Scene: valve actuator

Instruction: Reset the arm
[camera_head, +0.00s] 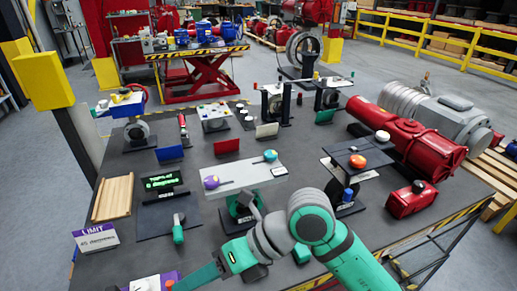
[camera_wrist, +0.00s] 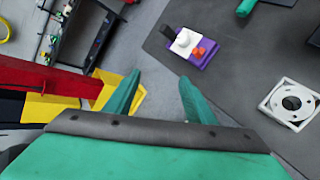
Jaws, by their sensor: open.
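My arm, green and grey, reaches in from the bottom right in the head view and extends over the front edge of the dark table (camera_head: 150,240). My gripper (camera_wrist: 160,85) shows in the wrist view with two green fingers spread apart and nothing between them. The fingers point past the table's edge, partly over the grey floor. A purple and white box with an orange part (camera_wrist: 193,48) lies on the table beyond the right finger, apart from it. In the head view the fingertips are not clearly visible.
A green-handled lever (camera_head: 178,230), a display (camera_head: 162,182), a wooden slatted block (camera_head: 113,198) and a white panel with knobs (camera_head: 243,177) stand on the table. A red actuator (camera_head: 405,140) lies at the right. A white square flange (camera_wrist: 291,103) lies right of my gripper.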

